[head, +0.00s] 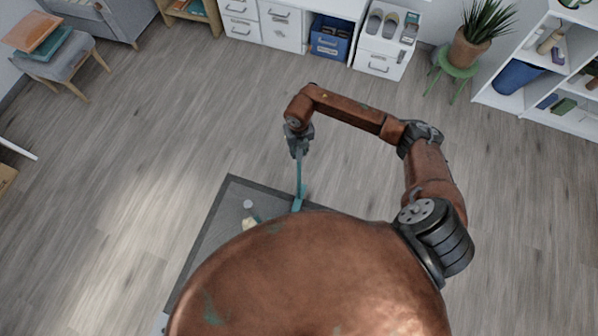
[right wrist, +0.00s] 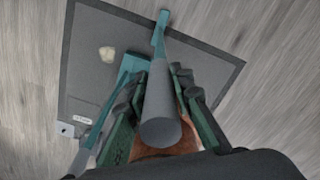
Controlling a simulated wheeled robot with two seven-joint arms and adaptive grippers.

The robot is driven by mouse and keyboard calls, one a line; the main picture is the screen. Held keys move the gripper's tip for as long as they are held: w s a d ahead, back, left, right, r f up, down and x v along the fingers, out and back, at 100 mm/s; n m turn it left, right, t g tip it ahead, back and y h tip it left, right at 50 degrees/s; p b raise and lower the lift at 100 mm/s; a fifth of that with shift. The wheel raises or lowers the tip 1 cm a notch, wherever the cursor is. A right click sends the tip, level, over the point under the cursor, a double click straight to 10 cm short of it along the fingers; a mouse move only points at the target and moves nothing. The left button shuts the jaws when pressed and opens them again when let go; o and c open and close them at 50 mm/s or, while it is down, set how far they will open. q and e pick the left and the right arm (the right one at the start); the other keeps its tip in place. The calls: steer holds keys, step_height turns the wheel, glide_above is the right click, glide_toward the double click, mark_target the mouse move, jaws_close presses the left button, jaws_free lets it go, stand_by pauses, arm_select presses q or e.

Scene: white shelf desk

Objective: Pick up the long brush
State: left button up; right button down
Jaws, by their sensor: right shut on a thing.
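My right gripper (head: 299,150) is shut on the long brush (head: 300,178), a thin teal shaft hanging steeply down from the fingers. A teal block (head: 297,204) shows at its lower end, over the mat's edge. In the right wrist view, a thick grey handle (right wrist: 160,105) lies between the two green-sided fingers, with a teal part (right wrist: 159,35) beyond it. Another teal piece (right wrist: 131,68) shows left of the handle; I cannot tell whether it belongs to the brush. Whether the lower end touches the mat is unclear. My left gripper is not in view.
A dark grey mat (head: 226,205) lies on the wooden floor, partly hidden by my body. A cream lump (right wrist: 107,54) and a small pale disc (head: 248,204) are on it. White drawers (head: 281,27), a potted plant stand (head: 455,72) and shelves stand behind.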

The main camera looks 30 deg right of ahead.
steer(key=shift+r, duration=0.15)
steer(key=shift+r+p, duration=0.4)
steer(key=shift+r, duration=0.85)
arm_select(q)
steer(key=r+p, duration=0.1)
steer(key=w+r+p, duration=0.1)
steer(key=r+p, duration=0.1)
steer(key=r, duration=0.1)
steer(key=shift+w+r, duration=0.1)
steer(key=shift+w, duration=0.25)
arm_select(e)
steer(key=s+r, duration=1)
steer(key=s, duration=0.4)
steer(key=shift+a+r, duration=0.15)
steer(key=shift+a, duration=0.25)
steer(key=c, duration=2.2)
jaws_free()
jaws_close()
